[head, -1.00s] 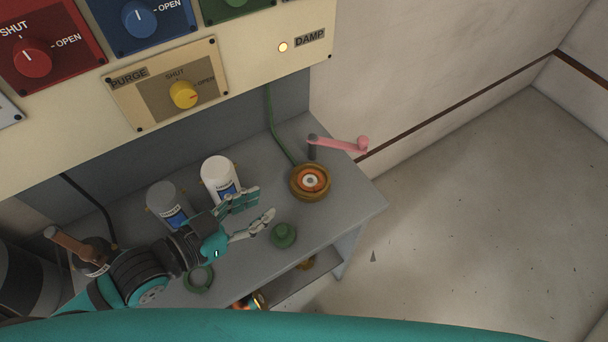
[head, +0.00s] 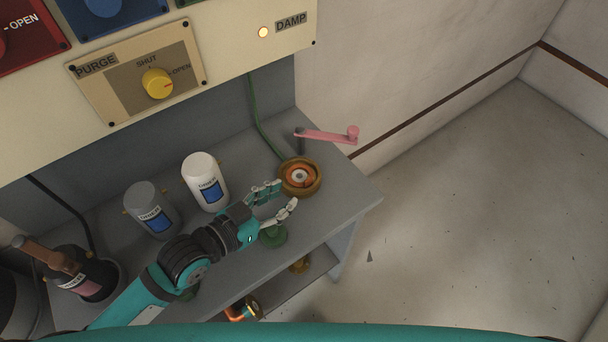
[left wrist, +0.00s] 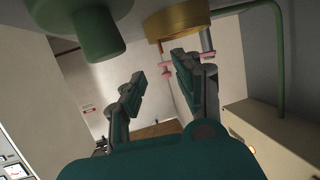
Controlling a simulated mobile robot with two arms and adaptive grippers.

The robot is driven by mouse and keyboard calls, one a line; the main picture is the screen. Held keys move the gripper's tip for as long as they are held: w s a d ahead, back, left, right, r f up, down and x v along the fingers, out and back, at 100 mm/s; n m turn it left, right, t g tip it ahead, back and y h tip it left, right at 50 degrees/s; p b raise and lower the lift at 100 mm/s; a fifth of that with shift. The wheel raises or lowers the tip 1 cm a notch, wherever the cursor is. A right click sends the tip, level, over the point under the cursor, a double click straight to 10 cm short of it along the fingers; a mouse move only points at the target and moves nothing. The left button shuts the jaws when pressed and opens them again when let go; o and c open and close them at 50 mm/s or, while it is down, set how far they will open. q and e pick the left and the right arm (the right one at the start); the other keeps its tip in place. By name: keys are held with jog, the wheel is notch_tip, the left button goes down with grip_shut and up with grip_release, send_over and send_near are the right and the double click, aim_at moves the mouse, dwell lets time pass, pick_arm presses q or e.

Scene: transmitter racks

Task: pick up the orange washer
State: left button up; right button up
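The orange washer (head: 299,185) shows as an orange ring inside a round brass cup (head: 283,181), around a pale centre piece. The cup stands on the grey bench near its right end. It also shows in the left wrist view (left wrist: 178,20), where the washer cannot be made out. My left gripper (head: 286,195) is open and empty, with its fingertips just in front of the cup. In the left wrist view the two fingers (left wrist: 157,75) are spread, with nothing between them. My right gripper is not in view.
A pink crank handle (head: 327,135) rises behind the cup. A white bottle (head: 204,182), a grey bottle (head: 150,209) and a dark bottle (head: 90,277) stand to the left.

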aim_at(307, 180)
pick_arm(q)
jog(key=x, duration=0.3)
jog(key=shift+w+d, duration=0.15)
jog(key=shift+w, duration=0.1)
jog(key=p+x, duration=0.1)
jog(key=x, duration=0.3)
jog(key=shift+w+d+f, duration=0.1)
jog(key=shift+w+d, duration=0.05)
jog(key=shift+w, duration=0.2)
jog(key=shift+w+d+f+p, duration=0.15)
jog(key=shift+w+d+p, duration=0.1)
jog(key=shift+p, duration=0.05)
jog(key=shift+c, duration=0.2)
grip_shut()
